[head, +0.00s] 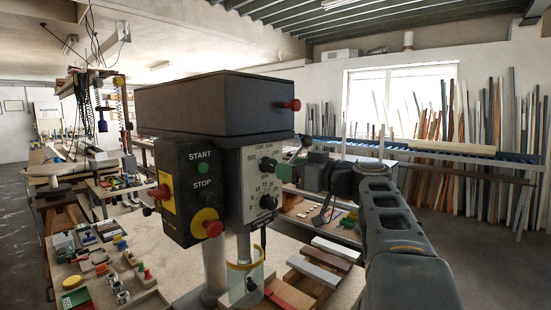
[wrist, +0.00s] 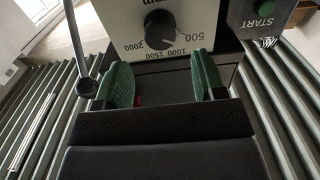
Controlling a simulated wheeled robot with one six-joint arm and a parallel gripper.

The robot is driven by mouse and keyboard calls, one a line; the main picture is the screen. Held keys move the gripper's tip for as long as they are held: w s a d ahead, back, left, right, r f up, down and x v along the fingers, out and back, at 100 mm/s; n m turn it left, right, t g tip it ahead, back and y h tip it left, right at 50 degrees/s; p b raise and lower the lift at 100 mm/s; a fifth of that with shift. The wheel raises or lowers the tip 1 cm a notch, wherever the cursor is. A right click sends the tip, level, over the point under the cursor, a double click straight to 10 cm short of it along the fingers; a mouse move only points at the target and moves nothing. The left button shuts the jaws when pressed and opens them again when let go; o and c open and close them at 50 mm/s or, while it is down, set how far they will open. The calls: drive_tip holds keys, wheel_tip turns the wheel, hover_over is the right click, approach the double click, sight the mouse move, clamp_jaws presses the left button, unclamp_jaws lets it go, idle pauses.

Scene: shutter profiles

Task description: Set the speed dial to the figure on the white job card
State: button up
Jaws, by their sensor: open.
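The speed dial (wrist: 160,27) is a dark round knob on a pale panel, upside down in the wrist view, with figures 500, 1000, 1500 and 2000 around it. In the head view the dial (head: 268,164) sits high on the panel of a dark drill-like machine (head: 215,103). My gripper (wrist: 162,85) is open, its green fingers apart and empty, a little short of the dial. In the head view my gripper (head: 287,172) is just right of the dial. I cannot make out a white job card.
A second knob (head: 268,202) sits lower on the panel. A control box (head: 190,190) with START and STOP buttons stands left of it. A lever with a round knob (wrist: 87,88) is close to my gripper's left in the wrist view. Loose parts lie on the bench (head: 180,283).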

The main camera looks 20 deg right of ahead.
sight(269, 165)
drive_tip(key=shift+p+x, duration=1)
drive_tip(key=shift+x, duration=1.9)
drive_tip(key=c, duration=0.9)
